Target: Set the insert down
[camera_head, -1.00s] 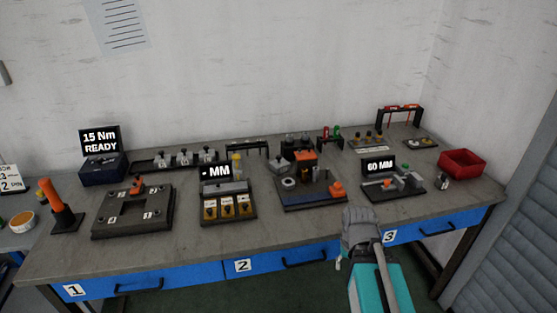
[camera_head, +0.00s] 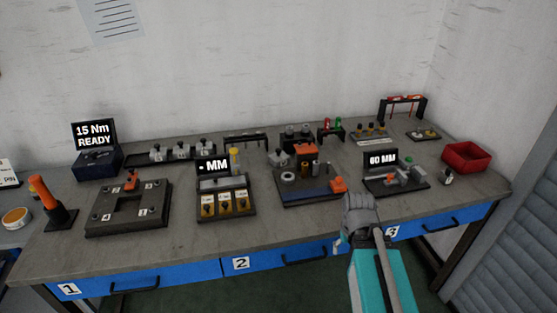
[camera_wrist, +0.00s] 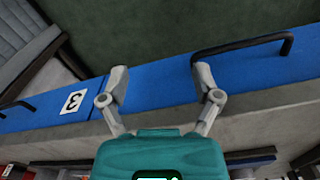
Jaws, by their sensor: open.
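My gripper (camera_wrist: 160,75) is open, with nothing between its two grey fingers in the wrist view. It is in front of the bench, over the blue drawer fronts. In the head view my arm's end is at the front edge, and its fingers are mostly hidden. No insert is held. Which piece is the insert I cannot tell; a small metallic part (camera_head: 447,179) stands on the bench at the right. The fixture with the 60 MM display (camera_head: 383,160) is left of it. A dark station with an orange block (camera_head: 306,150) stands mid-bench.
A red bin (camera_head: 467,158) stands at the right end. A gauge station with yellow trays (camera_head: 226,205) and a dark plate fixture (camera_head: 127,222) are on the left. The bench front strip (camera_head: 290,225) is clear. Drawer handles (camera_head: 304,256) stick out at the front.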

